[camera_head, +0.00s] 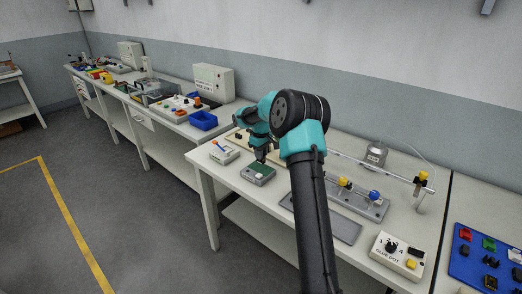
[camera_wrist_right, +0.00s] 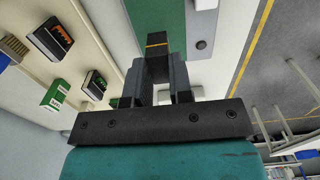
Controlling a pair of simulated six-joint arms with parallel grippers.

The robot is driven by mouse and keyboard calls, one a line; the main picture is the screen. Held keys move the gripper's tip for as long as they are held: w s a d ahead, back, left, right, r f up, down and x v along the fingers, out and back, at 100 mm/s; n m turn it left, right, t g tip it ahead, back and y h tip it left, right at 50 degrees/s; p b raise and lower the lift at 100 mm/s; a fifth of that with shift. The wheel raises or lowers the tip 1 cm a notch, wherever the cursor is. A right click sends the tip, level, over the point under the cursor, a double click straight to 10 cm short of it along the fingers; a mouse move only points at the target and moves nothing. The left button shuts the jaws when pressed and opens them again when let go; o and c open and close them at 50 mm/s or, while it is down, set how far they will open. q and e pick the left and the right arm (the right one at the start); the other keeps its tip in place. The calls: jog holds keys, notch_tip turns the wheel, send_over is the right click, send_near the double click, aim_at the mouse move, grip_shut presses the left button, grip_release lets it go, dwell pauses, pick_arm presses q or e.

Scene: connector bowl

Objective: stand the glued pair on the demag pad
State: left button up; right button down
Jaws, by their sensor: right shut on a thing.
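My right gripper (camera_head: 262,154) points down over a small grey device with a green top (camera_head: 258,173), which looks like the demag pad. In the right wrist view, the gripper (camera_wrist_right: 158,62) is shut on a black block with a thin orange-yellow stripe (camera_wrist_right: 156,42), likely the glued pair. The block's far end overlaps the green surface (camera_wrist_right: 172,15). I cannot tell whether it touches the pad. The pair is too small to make out in the head view. My left gripper is not in view.
A labelled box with a knob (camera_head: 398,256) and a blue tray of coloured parts (camera_head: 490,258) are at right. Dark connectors (camera_wrist_right: 50,38) lie on a pale board in the wrist view.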

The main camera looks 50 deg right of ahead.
jog(key=shift+f, duration=1.5)
jog(key=c, duration=0.9)
grip_release()
jog(key=shift+c, duration=0.2)
jog(key=shift+r, duration=0.1)
notch_tip(320, 180, up, 17)
jog(key=shift+r, duration=0.15)
